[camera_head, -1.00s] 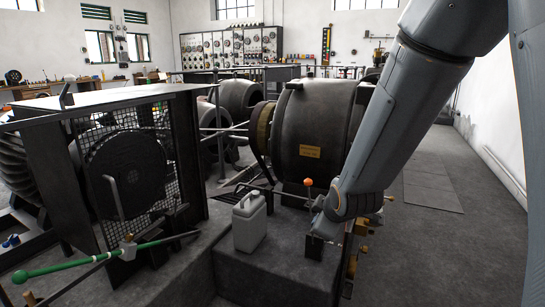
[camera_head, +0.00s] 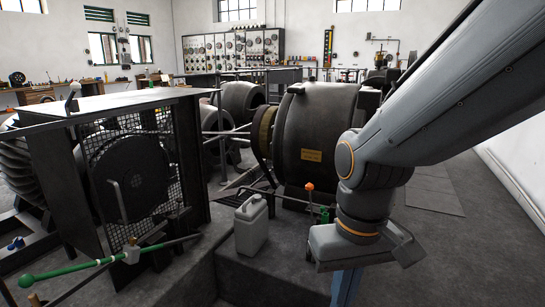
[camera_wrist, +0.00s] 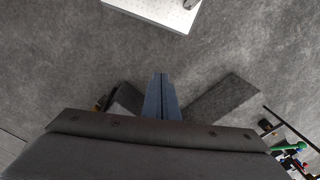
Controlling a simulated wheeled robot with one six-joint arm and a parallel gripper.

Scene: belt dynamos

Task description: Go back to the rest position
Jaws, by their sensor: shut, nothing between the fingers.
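My gripper (camera_head: 346,288) hangs below my wrist at the lower right of the head view, pointing down, its tips cut off by the bottom edge. My arm reaches in from the upper right. In the wrist view my gripper (camera_wrist: 161,85) shows two blue-grey fingers pressed together, with nothing between them, above the grey floor. The gripper appears apart from everything around it.
A grey jerrycan (camera_head: 251,225) stands left of my wrist. An orange-knobbed lever (camera_head: 309,188) is close to my wrist. A dark dynamo (camera_head: 318,140) stands behind. A green-handled bar (camera_head: 62,268) crosses the lower left. Floor (camera_head: 440,250) at right is clear.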

